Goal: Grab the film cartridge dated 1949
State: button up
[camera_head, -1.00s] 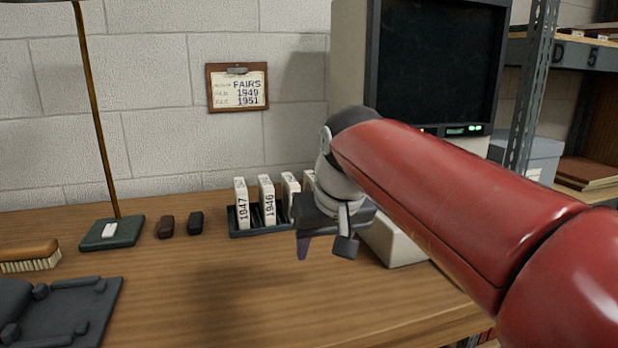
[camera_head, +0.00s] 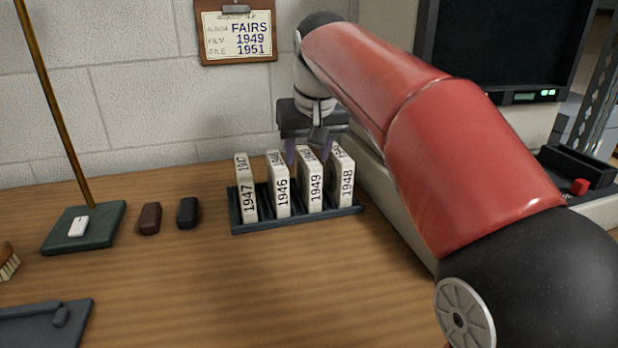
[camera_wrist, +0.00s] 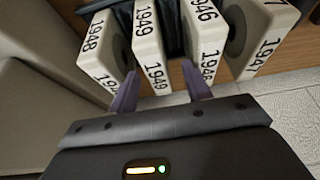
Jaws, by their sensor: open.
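The film cartridge marked 1949 (camera_head: 315,190) stands upright in a dark rack (camera_head: 290,223), third from the left, between the cartridges marked 1946 (camera_head: 281,195) and 1948 (camera_head: 344,180). The 1947 cartridge (camera_head: 247,195) stands at the left end. My gripper (camera_head: 305,152) is open above the back of the rack, close over the 1949 cartridge. In the wrist view the 1949 cartridge (camera_wrist: 150,45) lies between the two purple fingers of my gripper (camera_wrist: 160,88), with one finger toward 1948 and the other toward 1946. Whether the fingers touch it cannot be told.
A clipboard (camera_head: 236,30) on the wall reads FAIRS, 1949, 1951. Left of the rack are a black object (camera_head: 188,212), a brown one (camera_head: 150,218) and a green lamp base (camera_head: 84,230). A monitor (camera_head: 500,50) stands at right. The desk in front of the rack is clear.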

jog(key=x, duration=0.5)
jog(key=shift+d+f+b, duration=0.2)
jog(key=shift+b, duration=0.1)
jog(key=shift+c, duration=0.3)
grip_shut()
